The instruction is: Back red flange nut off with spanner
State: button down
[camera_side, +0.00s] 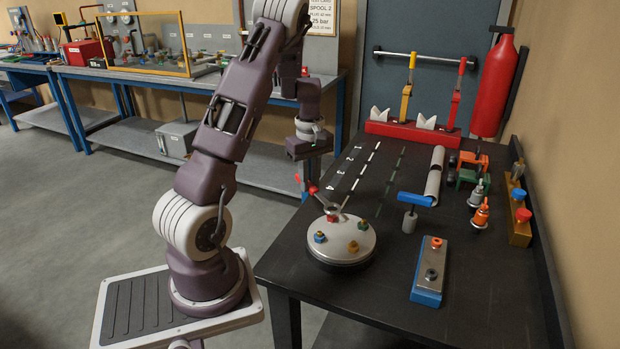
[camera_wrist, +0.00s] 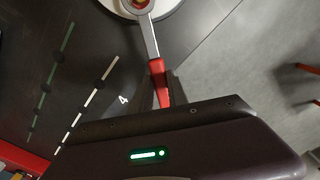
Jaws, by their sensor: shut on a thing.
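A round pale flange (camera_side: 342,248) lies near the left side of the dark table. A red flange nut (camera_side: 332,217) sits at its far edge, mostly covered by the spanner's ring end. The spanner has a grey shank and red handle (camera_wrist: 159,82); its ring end (camera_wrist: 141,6) is around the nut at the top of the wrist view. My gripper (camera_side: 306,185) is shut on the red handle (camera_side: 313,189), at the flange's far left.
Blue (camera_side: 320,237), yellow (camera_side: 353,247) and green (camera_side: 363,225) nuts stand on the flange. White dashes numbered on the table run behind the flange.

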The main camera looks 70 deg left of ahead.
jog(key=shift+f, duration=0.15)
jog(key=shift+f, duration=0.8)
jog(key=shift+f, duration=0.1)
jog(key=shift+f, duration=0.2)
dwell(0.3)
